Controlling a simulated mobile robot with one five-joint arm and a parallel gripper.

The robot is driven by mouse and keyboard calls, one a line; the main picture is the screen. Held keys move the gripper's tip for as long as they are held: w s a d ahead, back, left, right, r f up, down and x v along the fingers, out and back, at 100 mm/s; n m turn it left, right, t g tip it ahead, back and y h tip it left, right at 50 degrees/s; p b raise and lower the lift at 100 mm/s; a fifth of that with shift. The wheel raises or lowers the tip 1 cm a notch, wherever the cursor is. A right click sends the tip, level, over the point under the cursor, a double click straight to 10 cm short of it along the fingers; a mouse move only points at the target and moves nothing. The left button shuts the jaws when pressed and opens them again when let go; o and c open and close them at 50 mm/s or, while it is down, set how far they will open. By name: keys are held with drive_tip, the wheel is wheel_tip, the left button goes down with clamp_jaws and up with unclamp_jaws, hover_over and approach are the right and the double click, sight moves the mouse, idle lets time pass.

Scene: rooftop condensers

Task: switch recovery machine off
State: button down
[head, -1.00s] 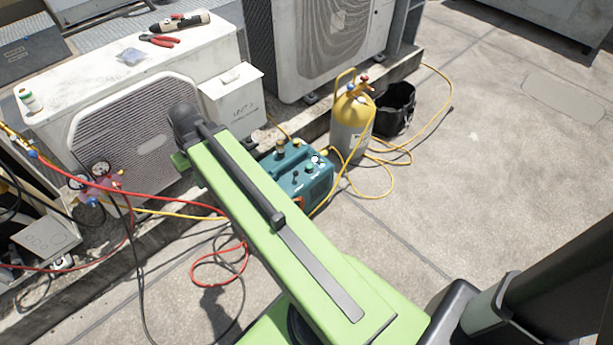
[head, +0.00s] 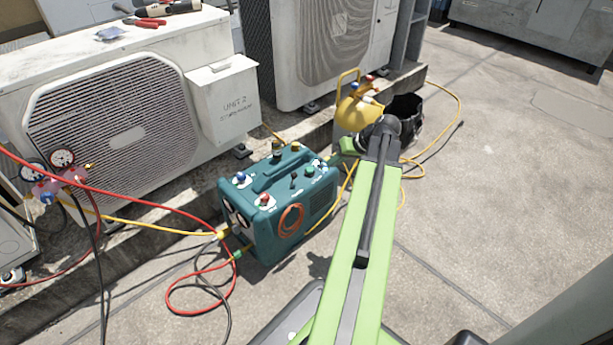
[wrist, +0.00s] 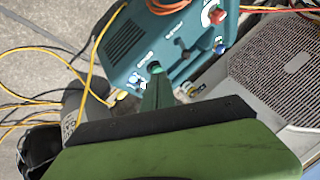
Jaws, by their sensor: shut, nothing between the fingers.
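The teal recovery machine (head: 262,222) stands on the concrete in the middle of the head view. I cannot read the toggle's position. The machine fills the upper middle of the wrist view (wrist: 130,45), its panel partly covered by my gripper. My gripper (head: 336,157) is just right of the panel's right end in the head view. In the wrist view its narrow green fingers (wrist: 157,76) are together and empty, over the panel edge; contact is unclear.
A yellow-topped cylinder (head: 352,113) and a black bucket (head: 408,118) stand behind my arm. Gauges (head: 62,160), with red and yellow hoses, hang left by the white condenser (head: 120,125). Hoses loop on the floor left of the machine. Open concrete lies right.

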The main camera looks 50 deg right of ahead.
sight(293, 180)
drive_tip(key=b+x, duration=0.8)
drive_tip(key=x, duration=0.2)
drive_tip(key=shift+f+b, duration=0.3)
drive_tip(key=shift+f, duration=0.05)
drive_tip(key=shift+w+a+r+p, duration=0.3)
drive_tip(key=shift+w+a, duration=0.1)
drive_tip(key=shift+a, duration=0.15)
drive_tip(key=shift+w+a+r+p, duration=0.25)
drive_tip(key=shift+w+a, duration=0.1)
drive_tip(key=shift+a, duration=0.15)
drive_tip(key=shift+w+a, duration=0.5)
drive_tip(key=shift+a, duration=0.1)
